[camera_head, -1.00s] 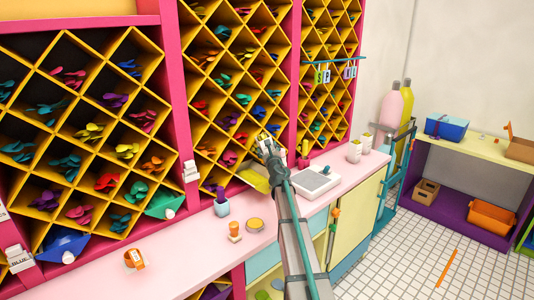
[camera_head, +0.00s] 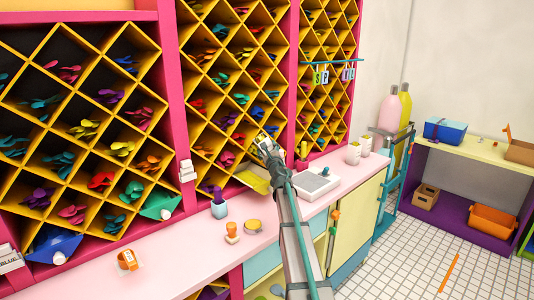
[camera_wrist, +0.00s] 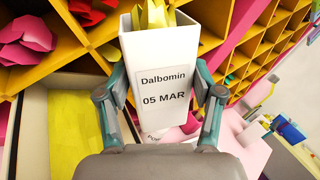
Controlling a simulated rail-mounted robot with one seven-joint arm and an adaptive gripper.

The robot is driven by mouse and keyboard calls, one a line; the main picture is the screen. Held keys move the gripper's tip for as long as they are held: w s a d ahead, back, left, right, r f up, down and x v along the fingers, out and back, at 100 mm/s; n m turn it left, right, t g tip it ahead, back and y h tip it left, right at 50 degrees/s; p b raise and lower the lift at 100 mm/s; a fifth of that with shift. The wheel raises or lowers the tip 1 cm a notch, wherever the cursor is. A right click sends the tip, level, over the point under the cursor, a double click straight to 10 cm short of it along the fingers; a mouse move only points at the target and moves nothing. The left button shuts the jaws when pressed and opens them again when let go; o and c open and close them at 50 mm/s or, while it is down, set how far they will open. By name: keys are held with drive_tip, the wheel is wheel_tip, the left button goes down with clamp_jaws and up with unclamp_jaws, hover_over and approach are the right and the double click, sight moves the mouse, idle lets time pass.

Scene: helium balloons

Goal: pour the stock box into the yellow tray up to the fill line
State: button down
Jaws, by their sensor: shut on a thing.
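The stock box is a tall white box (camera_wrist: 165,75) with a label reading "Dalbomin 05 MAR" and yellow pieces (camera_wrist: 150,15) showing at its top. My gripper (camera_wrist: 160,110) is shut on it, with one finger on each side. In the head view my gripper (camera_head: 266,148) is in front of the middle diamond rack, and the box is small and partly hidden there. The yellow tray (camera_head: 256,178) is just below my gripper, at the rack's foot. In the wrist view a yellow-floored tray (camera_wrist: 75,128) lies below and left of the box. I cannot make out a fill line.
Diamond racks (camera_head: 100,130) full of coloured balloons stand behind the pink counter (camera_head: 190,250). A grey scale-like device (camera_head: 316,184) is right of the tray. A small cup (camera_head: 219,207), an orange stamp (camera_head: 232,232) and an orange tape roll (camera_head: 128,260) stand on the counter.

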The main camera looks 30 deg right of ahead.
drive_tip(key=shift+d+f+n+b, duration=0.15)
drive_tip(key=shift+n+b, duration=0.5)
drive_tip(key=shift+b, duration=0.6)
drive_tip(key=shift+d+f+n+b, duration=0.1)
drive_tip(key=shift+n+b, duration=0.55)
drive_tip(key=shift+b, duration=0.55)
drive_tip(key=shift+d+f+n+t+y+b, duration=0.1)
drive_tip(key=shift+f+n+t+y+b, duration=0.15)
drive_tip(key=shift+n+b, duration=0.85)
drive_tip(key=shift+f+n+t+y+b, duration=0.15)
drive_tip(key=shift+n+t+b, duration=0.15)
drive_tip(key=shift+b, duration=1.6)
drive_tip(key=shift+f+n+t+y+b, duration=0.15)
drive_tip(key=shift+f+n+y+b, duration=0.25)
drive_tip(key=shift+n+b, duration=1.4)
drive_tip(key=shift+f+n+t+y+b, duration=0.1)
drive_tip(key=shift+f+n+y+b, duration=0.25)
drive_tip(key=shift+b, duration=2.75)
drive_tip(key=shift+r, duration=0.1)
